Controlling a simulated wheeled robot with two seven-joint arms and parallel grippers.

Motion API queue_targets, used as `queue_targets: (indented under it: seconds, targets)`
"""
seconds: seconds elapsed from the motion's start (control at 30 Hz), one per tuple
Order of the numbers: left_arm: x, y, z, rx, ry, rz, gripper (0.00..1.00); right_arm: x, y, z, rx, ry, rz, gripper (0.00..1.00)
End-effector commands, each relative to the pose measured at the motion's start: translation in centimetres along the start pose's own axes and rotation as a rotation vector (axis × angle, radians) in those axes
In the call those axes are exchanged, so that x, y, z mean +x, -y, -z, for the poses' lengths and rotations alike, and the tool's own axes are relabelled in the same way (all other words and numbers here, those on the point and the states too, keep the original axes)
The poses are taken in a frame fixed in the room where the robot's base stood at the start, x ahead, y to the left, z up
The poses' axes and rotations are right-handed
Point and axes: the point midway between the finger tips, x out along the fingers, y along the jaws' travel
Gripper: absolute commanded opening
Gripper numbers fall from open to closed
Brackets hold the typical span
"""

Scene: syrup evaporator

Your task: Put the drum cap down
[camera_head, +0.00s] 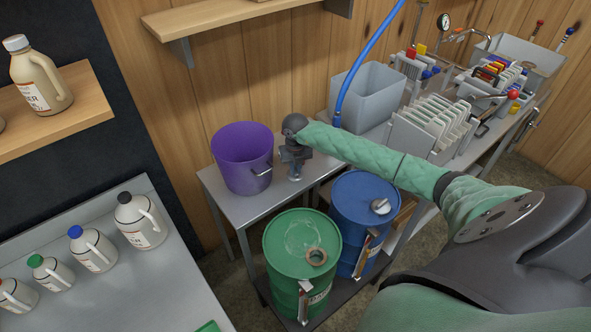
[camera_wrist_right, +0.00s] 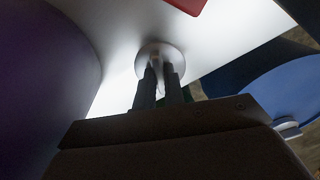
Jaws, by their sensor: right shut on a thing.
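My right gripper (camera_head: 296,170) points down over the grey metal table (camera_head: 242,211), just right of the purple bucket (camera_head: 241,160). In the right wrist view its two fingers (camera_wrist_right: 160,82) are shut on a pale round drum cap (camera_wrist_right: 152,52). The cap is close to the pale tabletop; I cannot tell whether it touches it. In the head view the cap is mostly hidden by the gripper. My left gripper is not in view.
A green drum (camera_head: 287,240) with a brown ring on top and a blue drum (camera_head: 358,193) with a pale fitting stand below, in front of the table. A grey bin (camera_head: 372,92) and blue hose (camera_head: 365,65) are behind right. A red thing (camera_wrist_right: 188,4) lies near the cap.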

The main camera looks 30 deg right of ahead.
Motion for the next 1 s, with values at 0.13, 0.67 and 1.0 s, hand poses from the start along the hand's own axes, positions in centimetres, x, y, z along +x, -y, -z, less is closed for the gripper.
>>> queue_targets:
  seconds: [0.13, 0.67, 1.0]
  targets:
    - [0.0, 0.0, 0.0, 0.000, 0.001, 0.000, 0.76, -0.1, 0.0, 0.0, 0.000, 0.000, 0.000, 0.00]
    - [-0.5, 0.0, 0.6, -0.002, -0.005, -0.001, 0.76, 0.1, 0.0, 0.0, 0.000, 0.000, 0.000, 0.33]
    - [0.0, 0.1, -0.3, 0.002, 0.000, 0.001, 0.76, -1.0, 0.0, -0.1, -0.001, 0.001, 0.000, 0.33]
